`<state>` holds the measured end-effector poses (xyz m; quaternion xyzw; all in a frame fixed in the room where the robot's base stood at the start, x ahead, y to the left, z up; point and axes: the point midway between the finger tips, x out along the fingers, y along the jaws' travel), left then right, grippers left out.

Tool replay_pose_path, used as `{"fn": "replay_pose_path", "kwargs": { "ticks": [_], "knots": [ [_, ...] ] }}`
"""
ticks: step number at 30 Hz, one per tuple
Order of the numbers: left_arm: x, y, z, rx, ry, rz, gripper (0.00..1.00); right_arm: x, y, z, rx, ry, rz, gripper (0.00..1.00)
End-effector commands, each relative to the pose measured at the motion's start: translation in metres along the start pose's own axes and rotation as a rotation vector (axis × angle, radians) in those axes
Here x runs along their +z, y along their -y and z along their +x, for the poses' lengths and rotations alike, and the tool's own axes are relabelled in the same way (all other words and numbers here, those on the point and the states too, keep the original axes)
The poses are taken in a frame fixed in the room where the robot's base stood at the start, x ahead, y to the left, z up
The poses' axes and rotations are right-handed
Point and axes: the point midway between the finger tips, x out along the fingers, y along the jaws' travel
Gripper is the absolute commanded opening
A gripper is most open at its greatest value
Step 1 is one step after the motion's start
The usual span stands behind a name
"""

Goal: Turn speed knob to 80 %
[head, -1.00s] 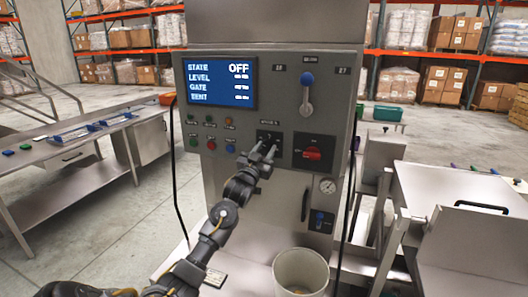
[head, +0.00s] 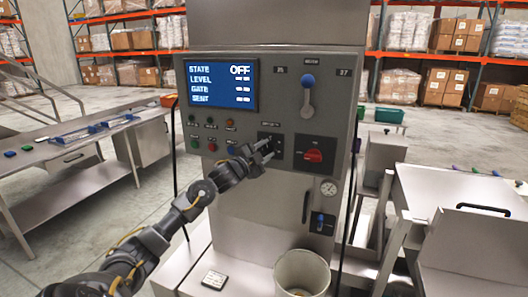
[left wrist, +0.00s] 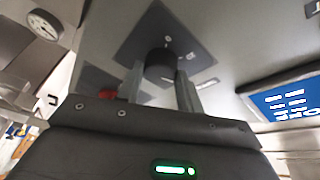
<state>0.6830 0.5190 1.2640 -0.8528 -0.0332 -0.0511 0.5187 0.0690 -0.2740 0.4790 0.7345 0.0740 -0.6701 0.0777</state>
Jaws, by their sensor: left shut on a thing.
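The speed knob (left wrist: 160,66) is a dark round knob on a black plate, seen in the left wrist view. In the head view its plate (head: 268,139) sits on the machine's grey front panel, mostly behind my gripper. My left gripper (head: 266,150) is shut on the knob, with one finger on each side of it; it also shows in the left wrist view (left wrist: 160,88). The knob's setting is too small to read. The screen (head: 221,86) shows STATE OFF above LEVEL, GATE and a further line. My right gripper is not in view.
A red rotary switch (head: 314,156) sits right of the knob. A blue-topped lever (head: 308,92) is above it, and several small buttons are to the left. A gauge (head: 329,188) is below right. A white bucket (head: 302,270) stands in front of the machine.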

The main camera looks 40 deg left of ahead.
Motion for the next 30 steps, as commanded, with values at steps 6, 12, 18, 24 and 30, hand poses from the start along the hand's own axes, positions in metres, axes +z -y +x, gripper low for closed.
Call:
{"fn": "replay_pose_path", "kwargs": {
  "ticks": [6, 12, 18, 24, 30],
  "knots": [
    [0.0002, 0.0020, 0.0001, 0.071, 0.012, 0.195, 0.14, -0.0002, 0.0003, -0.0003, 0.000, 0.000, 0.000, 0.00],
    [-0.0009, 0.0032, 0.0005, 0.136, 0.020, 0.373, 0.14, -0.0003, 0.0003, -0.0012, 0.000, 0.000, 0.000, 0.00],
    [-0.0015, 0.0045, 0.0008, 0.201, 0.030, 0.551, 0.14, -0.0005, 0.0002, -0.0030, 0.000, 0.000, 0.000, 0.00],
    [-0.0025, 0.0054, 0.0011, 0.266, 0.039, 0.728, 0.14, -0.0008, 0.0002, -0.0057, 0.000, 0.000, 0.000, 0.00],
    [-0.0038, 0.0061, 0.0015, 0.330, 0.049, 0.905, 0.14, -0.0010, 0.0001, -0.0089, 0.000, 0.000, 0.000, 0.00]
  ]
}}
